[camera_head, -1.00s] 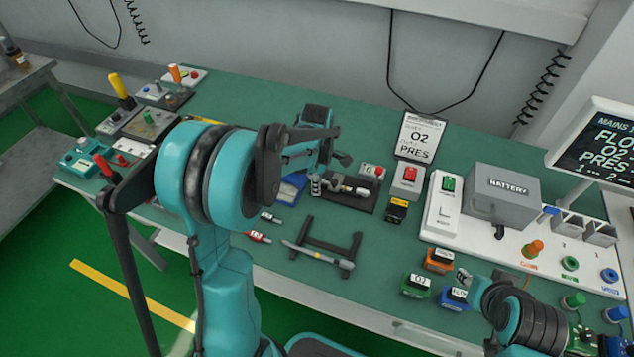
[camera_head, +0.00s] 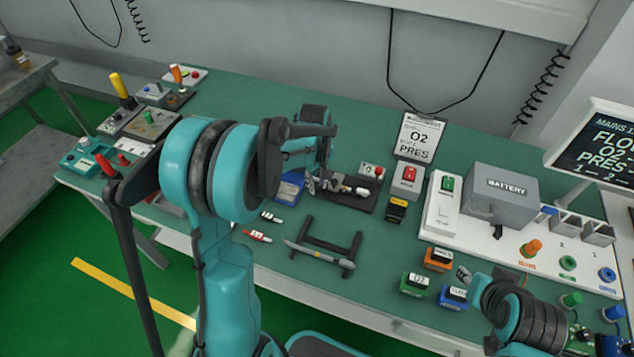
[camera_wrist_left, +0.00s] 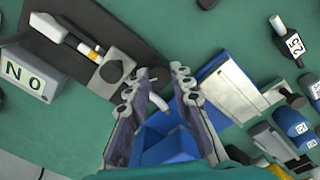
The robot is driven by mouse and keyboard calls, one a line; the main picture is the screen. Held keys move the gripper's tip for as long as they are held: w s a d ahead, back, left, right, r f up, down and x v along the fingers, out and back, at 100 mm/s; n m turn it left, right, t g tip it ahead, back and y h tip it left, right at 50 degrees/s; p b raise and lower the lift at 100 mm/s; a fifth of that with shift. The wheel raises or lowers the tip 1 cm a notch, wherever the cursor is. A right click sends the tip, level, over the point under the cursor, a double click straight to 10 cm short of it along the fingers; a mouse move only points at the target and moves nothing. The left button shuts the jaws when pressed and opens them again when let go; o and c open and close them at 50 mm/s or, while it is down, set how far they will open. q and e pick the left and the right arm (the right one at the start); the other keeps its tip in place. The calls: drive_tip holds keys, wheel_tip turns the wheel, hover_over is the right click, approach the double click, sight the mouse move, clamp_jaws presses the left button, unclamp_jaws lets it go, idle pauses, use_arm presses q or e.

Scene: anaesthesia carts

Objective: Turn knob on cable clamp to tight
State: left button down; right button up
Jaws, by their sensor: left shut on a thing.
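The cable clamp is a dark base plate (camera_head: 358,200) with metal parts and a white end, near the table's middle. My left gripper (camera_head: 313,184) is down at the clamp's left end. In the left wrist view its fingers (camera_wrist_left: 163,85) straddle a small pale piece and are close to the clamp block. It appears to be shut on the knob, mostly hidden by the fingers. My right arm (camera_head: 510,312) is at the lower right; its gripper is unclear.
A blue box (camera_head: 290,188) lies beside the left gripper. A black stand (camera_head: 325,247) is in front. A red-button box (camera_head: 408,178) and a battery unit (camera_head: 500,195) stand to the right. Several small labelled blocks sit at the front right.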

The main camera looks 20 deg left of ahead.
sight(316, 186)
use_arm(q)
drive_tip(key=shift+m, duration=0.8)
drive_tip(key=c, duration=1.3)
unclamp_jaws()
drive_tip(key=shift+s+a+r, duration=0.1)
drive_tip(key=shift+r, duration=3.9)
